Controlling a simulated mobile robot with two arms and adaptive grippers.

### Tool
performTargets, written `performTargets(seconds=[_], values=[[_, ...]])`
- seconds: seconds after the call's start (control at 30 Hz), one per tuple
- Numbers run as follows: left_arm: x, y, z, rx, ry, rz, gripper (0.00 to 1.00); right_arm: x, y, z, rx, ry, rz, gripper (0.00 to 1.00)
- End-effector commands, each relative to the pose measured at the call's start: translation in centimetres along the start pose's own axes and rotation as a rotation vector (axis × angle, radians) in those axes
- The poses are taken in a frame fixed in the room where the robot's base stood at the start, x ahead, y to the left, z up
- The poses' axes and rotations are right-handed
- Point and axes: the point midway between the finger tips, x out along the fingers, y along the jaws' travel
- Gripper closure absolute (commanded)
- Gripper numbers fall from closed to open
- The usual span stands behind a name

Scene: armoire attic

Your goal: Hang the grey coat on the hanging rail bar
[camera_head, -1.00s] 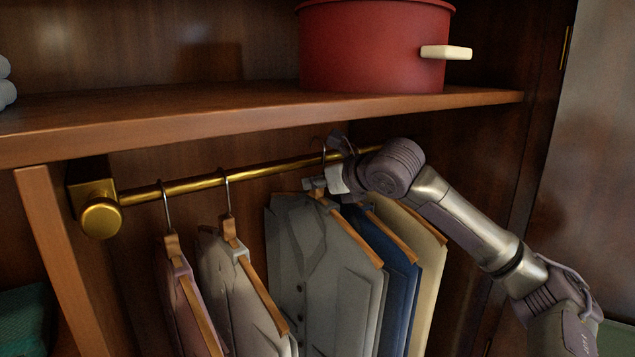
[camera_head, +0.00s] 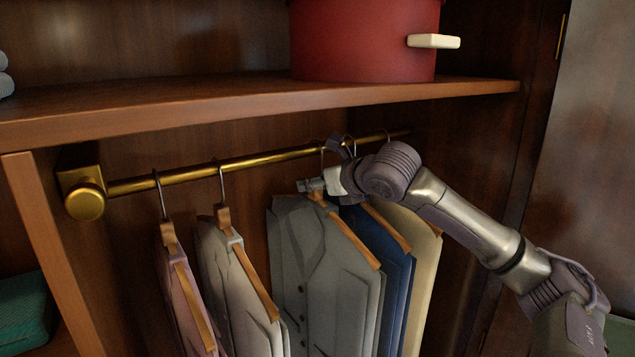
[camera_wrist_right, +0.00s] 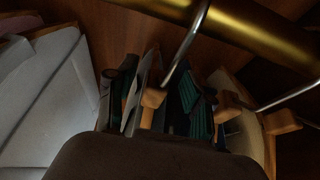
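The grey coat (camera_head: 317,260) hangs on a wooden hanger in the middle of the head view, below the brass hanging rail bar (camera_head: 250,161). Its hook (camera_head: 323,158) reaches up to the bar and appears to be over it; the arm partly covers this area. The bar also crosses the top of the right wrist view (camera_wrist_right: 245,28). My right gripper (camera_head: 326,168) is at the top of the coat's hanger, just below the bar. Its fingers look spread, with a wooden hanger neck (camera_wrist_right: 152,98) showing between them in the wrist view. My left gripper is not in view.
A pink garment (camera_head: 183,300) and a beige-grey jacket (camera_head: 222,275) hang to the left. A blue garment (camera_head: 398,275) and a cream one (camera_head: 424,265) hang close on the right. A wooden shelf (camera_head: 200,107) with a red pot (camera_head: 362,45) is above the bar.

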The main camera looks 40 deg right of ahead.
Motion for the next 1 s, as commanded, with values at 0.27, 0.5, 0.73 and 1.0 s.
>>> performTargets(seconds=[0.27, 0.5, 0.73, 1.0], values=[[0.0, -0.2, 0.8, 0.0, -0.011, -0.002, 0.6, -0.1, 0.0, -0.4, 0.001, 0.009, 0.0, 0.48], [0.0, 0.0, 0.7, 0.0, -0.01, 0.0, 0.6, -1.8, 0.0, -0.5, -0.002, 0.011, -0.001, 0.48], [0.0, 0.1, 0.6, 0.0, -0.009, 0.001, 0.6, -5.3, 0.1, -0.2, 0.004, 0.003, 0.002, 0.48], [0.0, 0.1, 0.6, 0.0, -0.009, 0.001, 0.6, -10.4, 0.0, -0.1, 0.001, 0.0, 0.001, 0.48]])
